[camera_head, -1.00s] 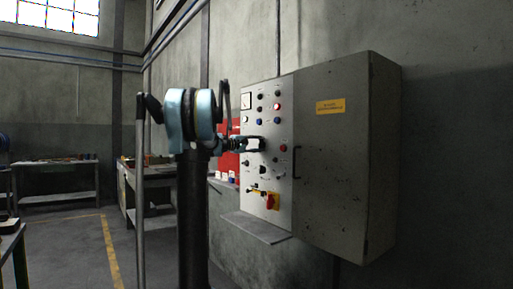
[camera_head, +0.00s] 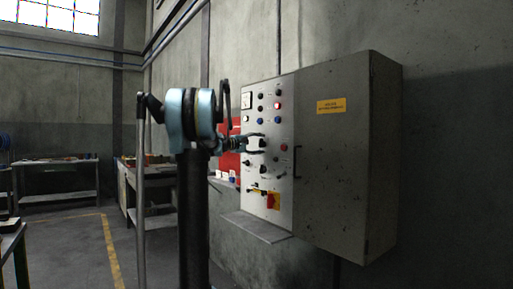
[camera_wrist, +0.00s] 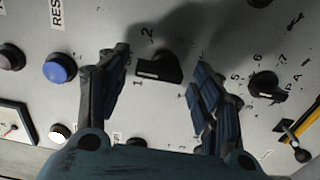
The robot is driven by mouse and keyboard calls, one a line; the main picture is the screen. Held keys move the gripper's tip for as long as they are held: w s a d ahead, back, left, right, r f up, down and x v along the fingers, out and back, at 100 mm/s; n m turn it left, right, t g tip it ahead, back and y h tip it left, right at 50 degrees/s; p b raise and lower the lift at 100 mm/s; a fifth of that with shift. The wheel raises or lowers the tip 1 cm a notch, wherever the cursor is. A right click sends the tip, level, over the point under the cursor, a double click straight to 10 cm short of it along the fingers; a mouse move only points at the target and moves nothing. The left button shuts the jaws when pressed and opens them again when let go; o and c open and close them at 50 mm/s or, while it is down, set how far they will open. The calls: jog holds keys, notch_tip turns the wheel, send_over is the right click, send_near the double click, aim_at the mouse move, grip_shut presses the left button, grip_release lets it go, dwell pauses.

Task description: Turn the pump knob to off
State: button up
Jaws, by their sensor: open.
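A black knob (camera_wrist: 160,68) with a pale pointer mark, labelled 1 and 2, sits on the grey panel in the wrist view. No pump label is readable, so I cannot tell whether it is the pump knob. My gripper (camera_wrist: 163,62) is open, with one finger on each side of this knob; contact is not clear. In the head view my gripper (camera_head: 258,142) is at the middle of the control panel (camera_head: 285,215), and the knob between the fingers is not clearly seen.
A second black knob (camera_wrist: 265,88) with several numbers lies close right of my gripper. A blue button (camera_wrist: 60,68) lies to its left. The cabinet door has a handle (camera_head: 297,161).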

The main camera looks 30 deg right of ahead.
jog(key=a, duration=1.2)
jog(key=shift+s, duration=0.4)
jog(key=shift+f, duration=0.1)
